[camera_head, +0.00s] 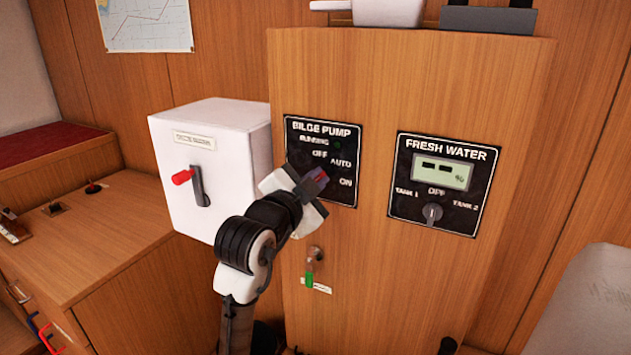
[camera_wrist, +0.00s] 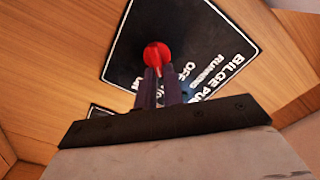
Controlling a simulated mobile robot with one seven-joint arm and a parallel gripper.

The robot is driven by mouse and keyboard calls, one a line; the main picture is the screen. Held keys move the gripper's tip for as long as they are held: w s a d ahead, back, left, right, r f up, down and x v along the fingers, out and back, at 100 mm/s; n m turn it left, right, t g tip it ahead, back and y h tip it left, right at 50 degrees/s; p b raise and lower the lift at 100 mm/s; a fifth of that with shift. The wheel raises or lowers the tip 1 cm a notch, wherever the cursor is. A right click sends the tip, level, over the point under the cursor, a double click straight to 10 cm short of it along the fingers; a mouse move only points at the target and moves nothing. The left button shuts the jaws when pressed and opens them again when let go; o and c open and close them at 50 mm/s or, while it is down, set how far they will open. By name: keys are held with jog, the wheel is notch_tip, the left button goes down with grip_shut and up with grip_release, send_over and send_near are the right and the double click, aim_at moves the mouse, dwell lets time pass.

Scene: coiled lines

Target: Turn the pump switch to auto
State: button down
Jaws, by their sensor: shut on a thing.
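The pump switch has a red knob (camera_wrist: 157,54), seen between my fingertips in the wrist view. In the head view only a bit of red (camera_head: 322,177) shows at my gripper (camera_head: 313,181). My gripper is shut on the switch. Its fingers cover most of the switch, so I cannot tell which label it points to.
A white box (camera_head: 225,135) with a red-handled lever sticks out just left of my gripper. The fresh water panel (camera_head: 463,150) with its grey knob is to the right.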

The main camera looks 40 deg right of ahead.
jog(key=c, duration=1.5)
grip_release()
jog(key=b+v, duration=0.2)
jog(key=v, duration=1.2)
